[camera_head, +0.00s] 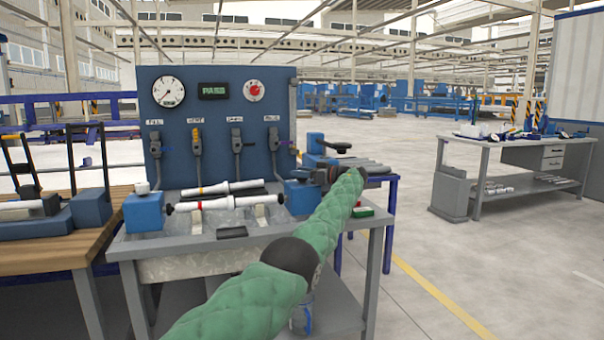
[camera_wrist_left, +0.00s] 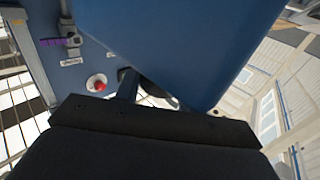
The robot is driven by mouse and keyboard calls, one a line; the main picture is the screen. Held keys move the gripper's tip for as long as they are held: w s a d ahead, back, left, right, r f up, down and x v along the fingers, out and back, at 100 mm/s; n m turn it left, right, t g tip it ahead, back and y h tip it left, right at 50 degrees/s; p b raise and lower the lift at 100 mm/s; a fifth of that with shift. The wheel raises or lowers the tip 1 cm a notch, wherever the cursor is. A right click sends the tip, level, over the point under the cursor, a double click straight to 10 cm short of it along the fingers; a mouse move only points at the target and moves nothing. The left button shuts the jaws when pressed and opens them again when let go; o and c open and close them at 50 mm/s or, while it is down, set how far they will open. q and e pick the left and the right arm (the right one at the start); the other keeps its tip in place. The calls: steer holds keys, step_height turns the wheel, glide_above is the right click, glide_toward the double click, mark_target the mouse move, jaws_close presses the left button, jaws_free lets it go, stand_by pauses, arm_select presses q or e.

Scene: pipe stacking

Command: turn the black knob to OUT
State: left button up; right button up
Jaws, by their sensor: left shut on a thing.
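My left arm reaches in with its green sleeve, and its dark left gripper (camera_head: 331,173) is at the right end of the test bench, by a blue block (camera_head: 313,143). A dark handle-like part (camera_head: 336,147) shows on top there. In the left wrist view, the gripper (camera_wrist_left: 148,95) is against a large blue body (camera_wrist_left: 180,40). No OUT mark can be read. My right gripper is not in view.
The bench's blue panel (camera_head: 215,110) carries a gauge (camera_head: 168,91), a display reading PASS (camera_head: 213,90), a red button (camera_head: 253,90) and several valve levers. White pipes (camera_head: 222,187) lie across the bench (camera_head: 185,245).

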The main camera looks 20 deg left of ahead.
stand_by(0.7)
arm_select(q)
steer(key=o, duration=1)
steer(key=shift+c, duration=0.2)
